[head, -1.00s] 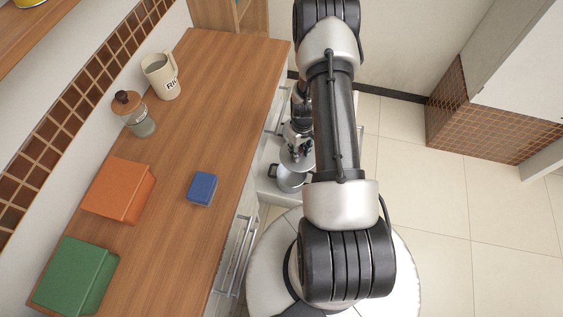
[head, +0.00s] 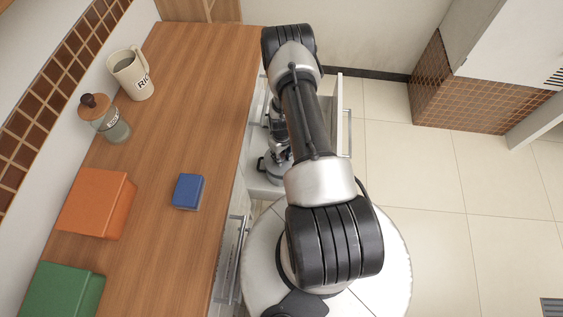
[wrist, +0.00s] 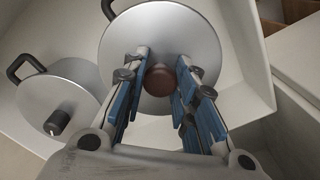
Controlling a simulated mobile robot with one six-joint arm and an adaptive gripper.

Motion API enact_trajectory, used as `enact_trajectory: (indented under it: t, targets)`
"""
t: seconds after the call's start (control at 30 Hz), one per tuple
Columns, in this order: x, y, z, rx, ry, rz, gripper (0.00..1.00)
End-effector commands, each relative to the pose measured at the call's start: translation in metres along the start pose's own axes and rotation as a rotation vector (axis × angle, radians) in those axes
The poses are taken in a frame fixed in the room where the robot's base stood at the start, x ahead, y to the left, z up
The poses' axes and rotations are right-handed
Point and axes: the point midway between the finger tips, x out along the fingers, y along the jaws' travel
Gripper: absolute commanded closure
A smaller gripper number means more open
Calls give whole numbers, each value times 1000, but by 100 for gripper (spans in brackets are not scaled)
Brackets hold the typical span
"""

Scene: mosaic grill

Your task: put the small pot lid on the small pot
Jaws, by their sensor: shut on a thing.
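In the wrist view, my gripper (wrist: 163,60) has its blue-padded fingers on either side of the reddish-brown knob (wrist: 160,80) of a round silver lid (wrist: 165,28), and is shut on it. The lid covers the view of what is under it. A black pot handle (wrist: 108,8) shows at its upper left edge, so a pot seems to lie beneath; I cannot tell whether the lid touches its rim. Left of it is another silver pot top (wrist: 62,100) with a black knob and side handle. In the head view, part of a silver pot (head: 270,170) shows below my arm.
The pots are in an open white drawer (wrist: 255,60). Its front (head: 340,110) stands right of my arm. On the wooden counter (head: 190,90) are a blue box (head: 188,190), an orange box (head: 95,203), a green box (head: 62,293), a jar (head: 108,120) and a mug (head: 132,75).

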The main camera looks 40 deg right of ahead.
Motion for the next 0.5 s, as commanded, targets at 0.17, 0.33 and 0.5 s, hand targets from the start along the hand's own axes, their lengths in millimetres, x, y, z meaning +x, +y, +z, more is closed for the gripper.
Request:
enact_trajectory:
  t: [0.17, 0.33, 0.5]
  targets:
    - [20, 0, 1, 0, -1, 0, 100]
    - [44, 0, 1, 0, -1, -1, 100]
    - [42, 0, 0, 0, 0, 0, 100]
